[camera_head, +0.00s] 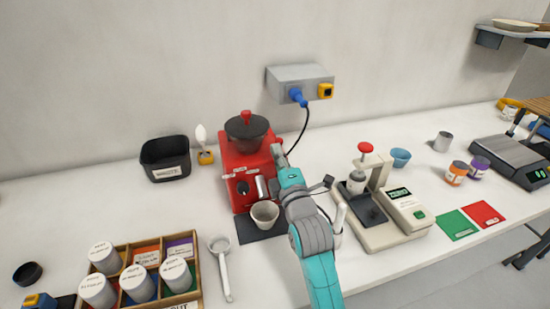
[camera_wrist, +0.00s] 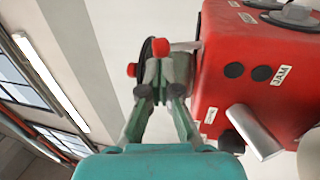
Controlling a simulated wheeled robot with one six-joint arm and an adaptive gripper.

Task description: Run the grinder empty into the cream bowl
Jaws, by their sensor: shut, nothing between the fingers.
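The red grinder (camera_head: 245,165) stands against the back wall, with a black hopper (camera_head: 246,132) and red knob on top. Its red body (camera_wrist: 240,70) fills the right of the wrist view, with a JAM label and a metal spout (camera_wrist: 255,132). The cream bowl (camera_head: 264,213) sits upright on a dark mat before the grinder, below the spout; its contents cannot be made out. My gripper (camera_head: 278,152) is shut and empty at the grinder's right side. In the wrist view its fingers (camera_wrist: 160,68) are near a dark round part with red knobs; contact is unclear.
A wall socket box (camera_head: 300,80) holds a blue plug with a black cord behind my arm. A black waste bin (camera_head: 166,160) stands left. A jar tray (camera_head: 200,270) and a scoop (camera_head: 222,262) lie front left. A press machine (camera_head: 375,205) and blue bowl (camera_head: 401,157) stand right.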

